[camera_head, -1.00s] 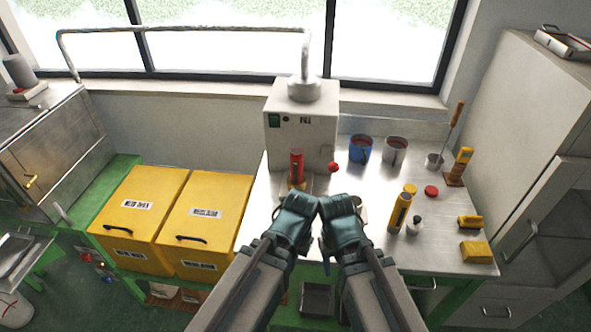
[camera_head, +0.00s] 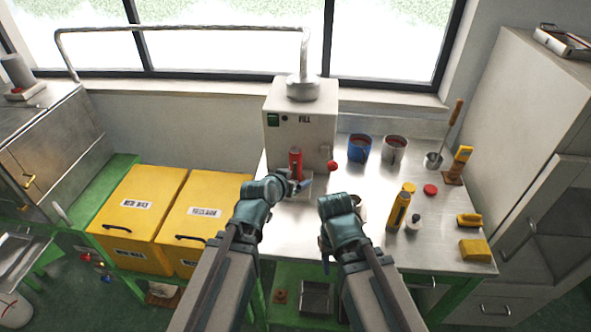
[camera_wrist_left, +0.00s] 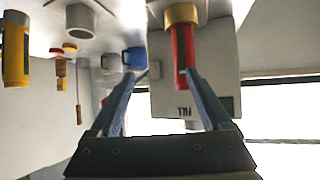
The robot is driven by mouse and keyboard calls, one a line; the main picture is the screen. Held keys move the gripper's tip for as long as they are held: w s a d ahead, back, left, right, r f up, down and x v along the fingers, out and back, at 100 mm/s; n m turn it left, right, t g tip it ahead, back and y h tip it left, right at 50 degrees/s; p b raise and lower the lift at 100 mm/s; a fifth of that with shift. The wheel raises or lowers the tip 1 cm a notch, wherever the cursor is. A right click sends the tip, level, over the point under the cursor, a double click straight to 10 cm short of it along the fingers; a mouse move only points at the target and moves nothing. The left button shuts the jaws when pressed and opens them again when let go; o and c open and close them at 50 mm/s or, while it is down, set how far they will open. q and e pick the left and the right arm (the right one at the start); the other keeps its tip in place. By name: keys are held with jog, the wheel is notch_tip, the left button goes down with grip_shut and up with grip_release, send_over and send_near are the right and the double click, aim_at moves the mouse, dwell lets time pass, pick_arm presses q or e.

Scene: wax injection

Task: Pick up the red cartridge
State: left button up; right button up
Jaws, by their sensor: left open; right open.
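The red cartridge (camera_head: 295,158) stands upright in front of the white fill machine, its lower part hidden by my left gripper. My left gripper (camera_head: 298,183) is open, with its fingers close to the cartridge's lower part. In the left wrist view, which looks upside down, the cartridge (camera_wrist_left: 183,50) with its yellow end (camera_wrist_left: 181,15) shows near the right-hand fingertip, beyond the open jaws (camera_wrist_left: 162,78). I cannot tell whether a finger touches it. My right gripper (camera_head: 338,205) is over the front of the bench, apart from the cartridge; its fingertips are mostly hidden.
The fill machine (camera_head: 286,125) stands behind the cartridge. A blue pot (camera_head: 359,149), a grey pot (camera_head: 394,151) and a yellow-orange tube (camera_head: 399,208) stand to the right on the steel bench (camera_head: 450,238). Two yellow bins (camera_head: 138,190) (camera_head: 215,190) are on the left.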

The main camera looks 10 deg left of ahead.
aim_at(294, 154)
pick_arm(q)
notch_tip(294, 154, up, 4)
jog(key=w+a+t, duration=0.2)
jog(key=w+a, duration=0.1)
jog(key=shift+n+y, duration=0.3)
jog(key=shift+n, duration=0.1)
jog(key=b+x, duration=0.3)
jog(key=x, duration=0.5)
jog(key=shift+d+f, duration=0.1)
jog(key=shift+w+d, duration=0.1)
jog(key=shift+w, duration=0.35)
jog(key=b+x, duration=0.1)
jog(key=x, duration=0.3)
jog(key=shift+w+b, duration=0.35)
jog(key=shift+w, duration=0.1)
jog(key=shift+s, duration=0.1)
grip_shut()
